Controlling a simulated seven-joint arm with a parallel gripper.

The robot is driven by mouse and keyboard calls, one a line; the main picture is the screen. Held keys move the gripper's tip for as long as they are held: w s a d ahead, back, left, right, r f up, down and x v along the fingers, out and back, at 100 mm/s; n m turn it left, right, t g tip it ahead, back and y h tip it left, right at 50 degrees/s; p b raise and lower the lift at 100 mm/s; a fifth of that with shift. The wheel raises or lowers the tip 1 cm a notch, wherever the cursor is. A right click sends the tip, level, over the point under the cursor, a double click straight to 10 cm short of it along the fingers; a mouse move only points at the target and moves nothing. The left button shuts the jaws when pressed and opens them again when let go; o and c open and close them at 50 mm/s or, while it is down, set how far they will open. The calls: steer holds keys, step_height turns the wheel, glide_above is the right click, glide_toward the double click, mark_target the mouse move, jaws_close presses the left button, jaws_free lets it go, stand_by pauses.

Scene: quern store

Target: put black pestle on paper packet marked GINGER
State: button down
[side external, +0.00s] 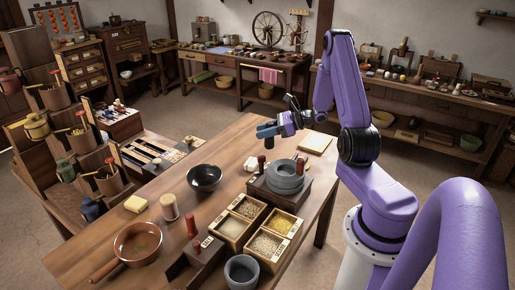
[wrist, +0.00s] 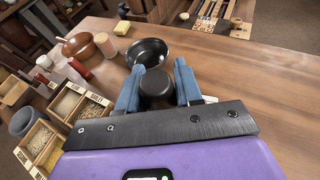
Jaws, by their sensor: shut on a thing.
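My gripper (wrist: 157,82) is shut on the black pestle (wrist: 156,88), whose dark round end shows between the two blue fingers in the wrist view. In the side view my gripper (side external: 267,130) is above the table, behind the grey stone quern (side external: 285,176); the pestle is small and hard to make out there. A pale packet-like thing (side external: 251,163) lies on the table just left of the quern, partly hidden by it. I cannot read any GINGER mark on it. A pale patch (wrist: 209,99) shows beside the right finger in the wrist view.
A black bowl (side external: 205,178) stands left of the quern. A divided wooden box of grains (side external: 252,208), a brown pan (side external: 138,244), a grey pot (side external: 241,272) and a cream board (side external: 314,144) are also on the table. The wood right of my gripper is clear in the wrist view.

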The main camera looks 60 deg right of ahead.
steer(key=w+d+f+m+t+h, duration=0.1)
steer(key=w+d+f+m+h, duration=0.2)
steer(key=w, duration=0.6)
steer(key=h, duration=0.1)
glide_above(248, 160)
steer(key=shift+m+t, duration=0.3)
steer(key=shift+m, duration=0.1)
steer(key=shift+a+f, duration=0.1)
steer(key=shift+f, duration=4.5)
steer(key=shift+f, duration=0.2)
steer(key=c, duration=0.8)
jaws_free()
steer(key=shift+o, duration=0.2)
steer(key=shift+r, duration=0.1)
